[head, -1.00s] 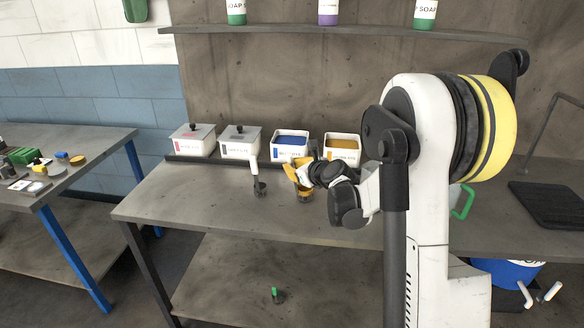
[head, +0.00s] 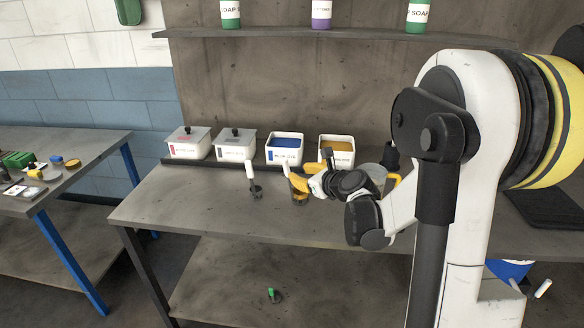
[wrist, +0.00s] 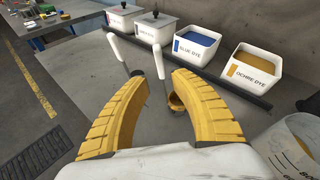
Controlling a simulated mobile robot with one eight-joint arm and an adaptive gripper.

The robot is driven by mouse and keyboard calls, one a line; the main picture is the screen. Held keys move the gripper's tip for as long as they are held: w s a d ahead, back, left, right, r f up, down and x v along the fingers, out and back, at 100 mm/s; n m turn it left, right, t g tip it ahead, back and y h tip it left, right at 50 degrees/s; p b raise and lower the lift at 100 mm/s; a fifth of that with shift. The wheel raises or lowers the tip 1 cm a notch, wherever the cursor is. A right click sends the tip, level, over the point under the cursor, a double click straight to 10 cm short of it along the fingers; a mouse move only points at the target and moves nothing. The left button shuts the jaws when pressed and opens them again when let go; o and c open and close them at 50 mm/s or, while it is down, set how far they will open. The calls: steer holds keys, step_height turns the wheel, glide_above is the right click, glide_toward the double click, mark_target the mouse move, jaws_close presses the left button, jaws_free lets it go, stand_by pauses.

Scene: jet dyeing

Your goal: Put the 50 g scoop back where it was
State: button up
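My gripper (wrist: 165,78) is open low over the bench, one curved yellow finger on each side. In the wrist view, an amber-brown scoop bowl (wrist: 177,103) is between the fingers, apart from the right one. In the head view, the brown bowl (head: 300,188) stands by my yellow fingertips. A second scoop, with a white handle (wrist: 115,47) and dark bowl, stands to the left; it also shows in the head view (head: 251,176). No size marking is readable on either scoop.
Behind are two lidded white tubs (head: 190,145), the blue dye tub (head: 285,152) and the ochre dye tub (head: 337,155), on a dark strip. A green-topped item (head: 272,295) is on the lower shelf.

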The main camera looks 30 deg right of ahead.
steer(key=s+a+r+n+g+y, duration=0.1)
steer(key=s+a+r+n+g, duration=0.3)
steer(key=s+a+n, duration=1.25)
steer(key=s+a+f+n+g+h, duration=0.1)
steer(key=s+f+n+g, duration=0.1)
steer(key=s+n, duration=1)
steer(key=n, duration=0.4)
steer(key=shift+s+a+g+h, duration=0.25)
steer(key=shift+a+g+h, duration=0.15)
